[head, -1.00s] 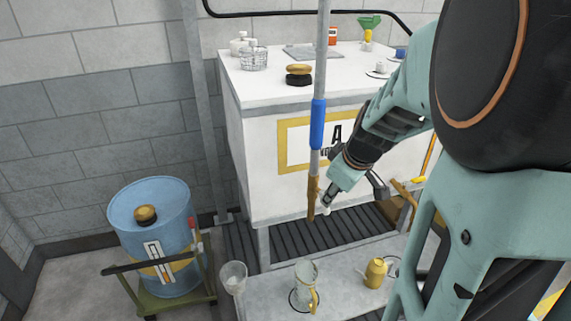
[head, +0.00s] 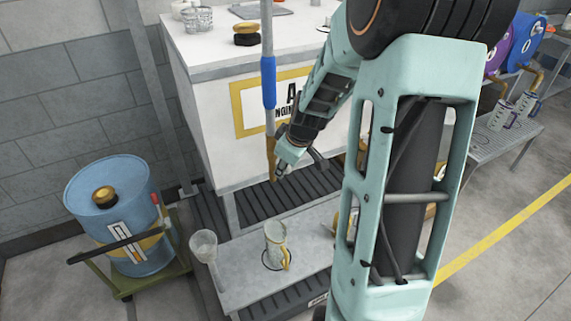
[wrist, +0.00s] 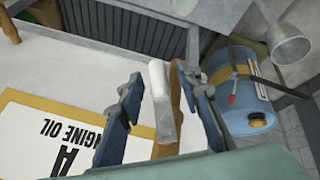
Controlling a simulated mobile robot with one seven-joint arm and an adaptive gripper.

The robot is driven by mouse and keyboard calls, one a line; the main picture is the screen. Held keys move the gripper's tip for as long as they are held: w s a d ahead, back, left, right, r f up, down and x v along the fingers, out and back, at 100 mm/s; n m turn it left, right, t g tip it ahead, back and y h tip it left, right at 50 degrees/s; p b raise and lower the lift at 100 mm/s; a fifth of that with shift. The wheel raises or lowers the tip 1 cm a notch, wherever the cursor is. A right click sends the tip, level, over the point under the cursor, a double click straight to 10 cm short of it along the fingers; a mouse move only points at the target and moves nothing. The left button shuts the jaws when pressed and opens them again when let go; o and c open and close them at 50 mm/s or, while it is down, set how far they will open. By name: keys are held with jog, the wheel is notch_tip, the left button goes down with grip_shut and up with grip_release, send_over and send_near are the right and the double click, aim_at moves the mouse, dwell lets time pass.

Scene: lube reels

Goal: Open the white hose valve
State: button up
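A grey hose pipe (head: 267,35) with a blue sleeve (head: 268,82) hangs down to a brass nozzle (head: 271,158) in front of the white cabinet. The white valve handle (wrist: 160,95) lies right beside the brass nozzle (wrist: 177,90) in the wrist view. My gripper (head: 283,168) is at the nozzle, on its right. In the wrist view my gripper (wrist: 158,82) is open, with a finger on either side of the handle and nozzle. A gap shows left of the handle; contact on the nozzle side is unclear. The handle is hard to make out in the head view.
The white cabinet (head: 205,120) stands behind the nozzle. Below are a dark grate (head: 255,207) and a low bench (head: 235,265) with a jug (head: 276,245) and a funnel (head: 204,247). A blue drum (head: 112,190) on a cart stands at left.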

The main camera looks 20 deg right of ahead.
grip_shut()
dwell(0.5)
jog(key=shift+s+a+f+g+y, duration=0.1)
jog(key=shift+a+g+y, duration=0.15)
jog(key=shift+y, duration=0.45)
jog(key=shift+s+a+m+g+y, duration=0.1)
jog(key=shift+a+m+g+y, duration=0.15)
jog(key=shift+a+m+y, duration=0.4)
jog(key=shift+d+n, duration=0.2)
jog(key=shift+n, duration=0.05)
grip_release()
jog(key=v, duration=1.2)
